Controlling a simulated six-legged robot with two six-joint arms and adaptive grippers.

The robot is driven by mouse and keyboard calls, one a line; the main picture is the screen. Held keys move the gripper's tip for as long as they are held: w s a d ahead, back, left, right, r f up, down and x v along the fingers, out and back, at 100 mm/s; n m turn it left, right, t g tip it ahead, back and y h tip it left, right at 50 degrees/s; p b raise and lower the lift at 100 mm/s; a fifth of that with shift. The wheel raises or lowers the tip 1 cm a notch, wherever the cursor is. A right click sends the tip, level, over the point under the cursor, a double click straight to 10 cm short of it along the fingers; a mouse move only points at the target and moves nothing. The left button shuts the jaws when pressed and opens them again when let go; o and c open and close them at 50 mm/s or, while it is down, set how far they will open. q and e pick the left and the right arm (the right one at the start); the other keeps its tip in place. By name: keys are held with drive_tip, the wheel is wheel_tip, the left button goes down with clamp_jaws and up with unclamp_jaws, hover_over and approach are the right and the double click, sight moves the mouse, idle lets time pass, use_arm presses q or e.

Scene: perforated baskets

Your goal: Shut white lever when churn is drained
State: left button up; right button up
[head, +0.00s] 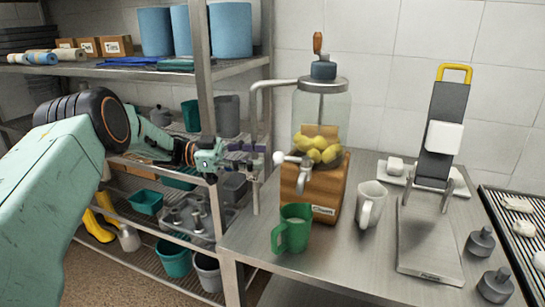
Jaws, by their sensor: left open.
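The churn is a clear glass jar (335,110) with a grey lid and wooden-handled crank, on a wooden base (328,190). Yellow lumps (318,147) lie low in the jar; I make out no clear liquid level above them. The white lever (282,158) sits on the tap at the base's front, above the spout. A green mug (293,230) stands below the tap; its contents are hard to make out. My left gripper (257,156) is open and empty, just left of the lever and apart from it. My right gripper is not in view.
A grey pipe (255,110) runs from the churn's lid down its left side, close to my gripper. A white mug (370,203) stands right of the churn. A yellow-handled metal press (440,130) and grey weights (495,284) are farther right. Shelves (130,70) stand at left.

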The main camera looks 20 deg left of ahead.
use_arm(q)
drive_tip(key=v, duration=0.6)
drive_tip(key=shift+c, duration=0.3)
